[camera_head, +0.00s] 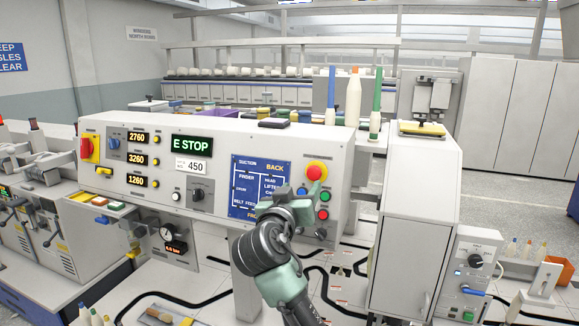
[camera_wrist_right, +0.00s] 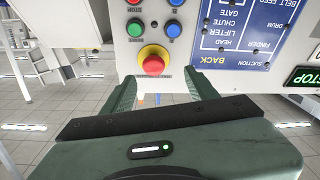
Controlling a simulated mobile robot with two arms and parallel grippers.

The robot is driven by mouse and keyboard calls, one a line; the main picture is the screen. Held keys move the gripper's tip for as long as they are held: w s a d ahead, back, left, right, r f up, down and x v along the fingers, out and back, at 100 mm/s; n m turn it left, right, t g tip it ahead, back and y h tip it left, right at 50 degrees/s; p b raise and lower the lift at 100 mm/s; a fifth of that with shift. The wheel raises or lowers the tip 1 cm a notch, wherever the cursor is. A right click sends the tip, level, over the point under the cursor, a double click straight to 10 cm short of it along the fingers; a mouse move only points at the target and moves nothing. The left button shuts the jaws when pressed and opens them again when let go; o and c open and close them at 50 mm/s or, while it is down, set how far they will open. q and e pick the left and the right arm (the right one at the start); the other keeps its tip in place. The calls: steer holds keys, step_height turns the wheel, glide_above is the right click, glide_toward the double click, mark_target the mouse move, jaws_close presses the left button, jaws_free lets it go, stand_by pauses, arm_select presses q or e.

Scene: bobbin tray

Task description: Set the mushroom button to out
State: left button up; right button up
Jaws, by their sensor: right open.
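The red mushroom button (camera_head: 316,171) sits on a yellow collar at the upper right of the white machine panel. In the right wrist view the button (camera_wrist_right: 153,63) shows its round red cap from the front; I cannot tell whether it is in or out. My right gripper (camera_head: 311,192) is open, just in front of and below the button. In the wrist view its two green fingers (camera_wrist_right: 163,84) stand apart, one on each side below the button, with nothing between them. No contact with the button shows. My left gripper is not in view.
A green-lit display (camera_head: 192,143) reads E STOP. Blue, green and red buttons (camera_head: 323,214) lie close under the mushroom button. A blue label plate (camera_head: 259,185) is to its left. A grey cabinet (camera_head: 415,215) stands to the right. Bottles (camera_head: 353,98) stand on top.

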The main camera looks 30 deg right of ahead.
mark_target(313, 174)
steer(key=d, duration=0.1)
steer(key=w+d+r+p, duration=0.1)
steer(key=d+p, duration=0.1)
steer(key=shift+w+d+r, duration=0.15)
steer(key=shift+w+d, duration=0.05)
steer(key=shift+d, duration=0.2)
steer(key=shift+w+d+f+p, duration=0.2)
steer(key=shift+w+d, duration=0.2)
steer(key=shift+w, duration=0.15)
steer(key=shift+w+d+f+p, duration=0.1)
steer(key=shift+w+d+p, duration=0.05)
steer(key=shift+w+d, duration=0.3)
steer(key=shift+w, duration=0.35)
steer(key=shift+d, duration=0.2)
steer(key=c, duration=1.1)
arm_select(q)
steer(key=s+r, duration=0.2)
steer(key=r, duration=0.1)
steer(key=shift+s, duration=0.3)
arm_select(e)
jaws_close()
steer(key=shift+f, duration=0.1)
